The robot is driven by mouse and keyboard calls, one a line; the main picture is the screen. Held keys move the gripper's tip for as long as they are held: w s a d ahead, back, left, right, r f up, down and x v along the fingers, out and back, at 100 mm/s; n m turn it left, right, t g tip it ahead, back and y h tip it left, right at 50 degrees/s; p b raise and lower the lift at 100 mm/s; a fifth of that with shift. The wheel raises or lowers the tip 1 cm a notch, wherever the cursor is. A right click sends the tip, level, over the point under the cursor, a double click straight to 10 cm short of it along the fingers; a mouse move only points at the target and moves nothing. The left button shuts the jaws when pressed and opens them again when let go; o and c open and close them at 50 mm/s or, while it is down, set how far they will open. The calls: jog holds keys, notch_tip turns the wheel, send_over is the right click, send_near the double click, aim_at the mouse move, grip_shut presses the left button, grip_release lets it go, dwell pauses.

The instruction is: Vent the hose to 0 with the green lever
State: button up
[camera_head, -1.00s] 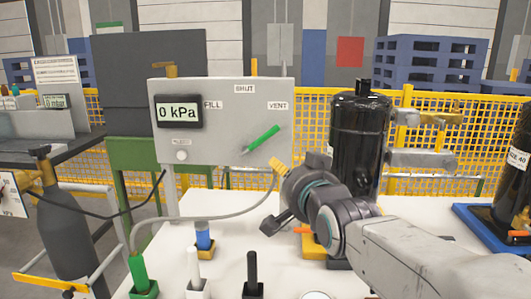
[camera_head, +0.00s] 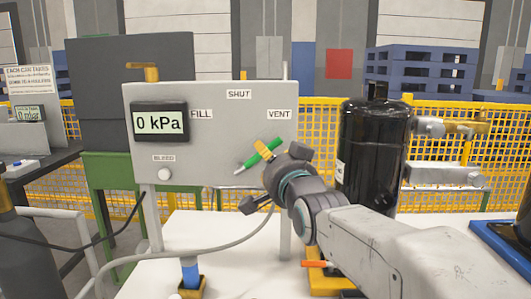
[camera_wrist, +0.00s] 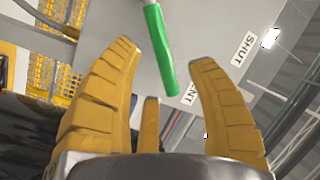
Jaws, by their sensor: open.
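The green lever (camera_head: 268,148) is on the grey panel (camera_head: 215,150), slanting up to the right toward the VENT label (camera_head: 279,114). The panel's display (camera_head: 160,122) reads 0 kPa. My gripper (camera_head: 262,150) is at the lever, one yellow finger overlapping it in the head view. In the wrist view, my gripper (camera_wrist: 164,54) is open, and the green lever (camera_wrist: 160,50) reaches between the two yellow fingertips with gaps on both sides. I see no clear contact. The lever's pivot is not in the wrist view.
A grey hose (camera_head: 205,247) curves across the white tabletop (camera_head: 190,225). An orange-handled yellow part (camera_head: 318,268) sits below my arm. A white bleed knob (camera_head: 165,174) is at the panel's lower left.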

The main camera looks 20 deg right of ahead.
aim_at(258, 154)
jog(key=shift+w, duration=2.35)
jog(key=shift+c, duration=0.4)
grip_shut()
